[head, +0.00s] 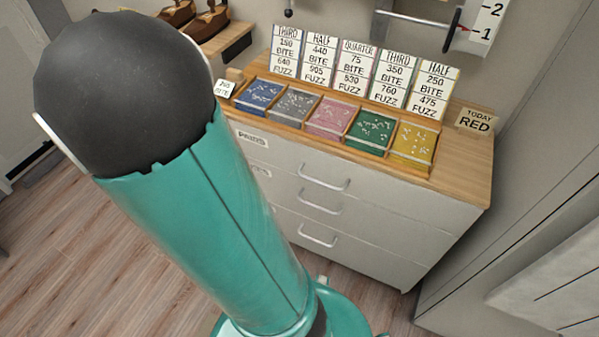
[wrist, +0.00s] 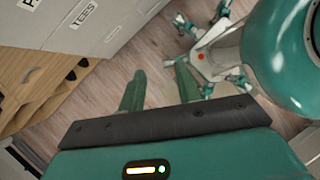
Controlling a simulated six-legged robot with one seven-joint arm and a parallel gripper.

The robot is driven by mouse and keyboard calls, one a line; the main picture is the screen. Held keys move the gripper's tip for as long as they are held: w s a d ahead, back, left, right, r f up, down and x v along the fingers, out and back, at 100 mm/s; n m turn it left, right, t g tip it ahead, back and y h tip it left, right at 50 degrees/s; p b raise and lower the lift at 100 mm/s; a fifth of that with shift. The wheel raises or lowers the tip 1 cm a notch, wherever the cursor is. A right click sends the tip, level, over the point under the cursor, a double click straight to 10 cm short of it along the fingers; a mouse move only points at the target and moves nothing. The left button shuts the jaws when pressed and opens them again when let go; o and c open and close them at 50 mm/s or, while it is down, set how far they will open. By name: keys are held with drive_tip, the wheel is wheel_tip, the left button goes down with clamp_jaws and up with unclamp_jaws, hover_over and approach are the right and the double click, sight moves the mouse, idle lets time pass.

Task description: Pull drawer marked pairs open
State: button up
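The drawer marked PAIRS (head: 370,185) is the top drawer of a white chest in the head view. Its front looks flush with the chest, so it appears closed. Its label (head: 252,138) is at the left, partly beside my arm, and its bar handle (head: 323,180) shows clear. My gripper (wrist: 160,85) shows in the wrist view with its two teal fingers apart and floor visible between them. It is empty and touches no handle there. In the head view my arm hides part of the chest's left side, and the gripper cannot be made out.
Two more bar handles (head: 320,203) sit below on the chest. Colored trays (head: 328,118) and upright cards (head: 358,66) stand on the wooden top. The wrist view shows a white front labelled TEES (wrist: 84,13) and a wooden cubby unit (wrist: 30,70). Wood floor (head: 70,255) is open at left.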

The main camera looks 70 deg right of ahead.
drive_tip(key=s+d+f+n+g+h, duration=0.2)
drive_tip(key=s+d+f+n+g, duration=0.3)
drive_tip(key=d+f, duration=0.4)
drive_tip(key=n+g+h, duration=0.4)
drive_tip(key=n, duration=0.7)
approach(317, 183)
drive_tip(key=x, duration=1.1)
clamp_jaws()
